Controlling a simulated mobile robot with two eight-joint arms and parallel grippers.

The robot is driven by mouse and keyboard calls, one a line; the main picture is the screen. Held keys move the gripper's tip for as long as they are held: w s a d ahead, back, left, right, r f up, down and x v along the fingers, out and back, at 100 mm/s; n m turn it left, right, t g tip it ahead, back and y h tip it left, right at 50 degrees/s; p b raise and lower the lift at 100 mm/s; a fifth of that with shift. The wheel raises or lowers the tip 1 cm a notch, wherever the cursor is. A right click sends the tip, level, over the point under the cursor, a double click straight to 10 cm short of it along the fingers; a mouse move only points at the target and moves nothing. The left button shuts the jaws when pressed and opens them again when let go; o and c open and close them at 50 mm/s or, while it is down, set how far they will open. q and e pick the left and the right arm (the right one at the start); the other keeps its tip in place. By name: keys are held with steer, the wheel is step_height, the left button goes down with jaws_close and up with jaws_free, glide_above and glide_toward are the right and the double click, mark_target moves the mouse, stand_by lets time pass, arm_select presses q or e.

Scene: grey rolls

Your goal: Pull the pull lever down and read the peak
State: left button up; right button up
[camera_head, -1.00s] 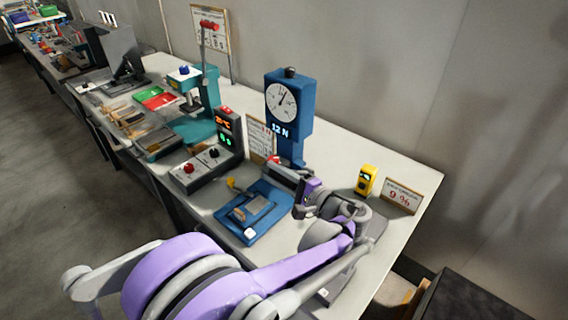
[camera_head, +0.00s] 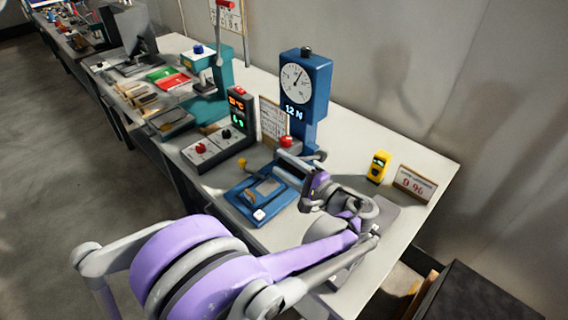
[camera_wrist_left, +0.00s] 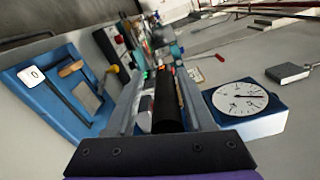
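The blue tester with a round dial (camera_head: 296,84) and a lit display reading 12 N stands upright at the back of the bench. Its dial (camera_wrist_left: 240,97) shows at the right in the left wrist view. A red knob (camera_head: 286,141) sits low in front of the tester; I cannot tell whether it belongs to the pull lever. My left gripper (camera_head: 304,160) is at the foot of the tester, fingers apart. In the left wrist view a black cylinder (camera_wrist_left: 169,100) lies between the fingers; contact is unclear. My right gripper is not in view.
A blue base plate (camera_head: 262,194) lies left of my left gripper. A control box (camera_head: 216,146) stands behind it. A yellow meter (camera_head: 378,167) and a sign (camera_head: 414,184) stand at the right. A teal press (camera_head: 222,75) is farther back.

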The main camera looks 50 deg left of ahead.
arm_select(q)
steer(key=shift+d+r, duration=0.1)
steer(key=w+d, duration=0.1)
steer(key=d, duration=0.9)
steer(key=shift+d, duration=0.3)
stand_by(0.3)
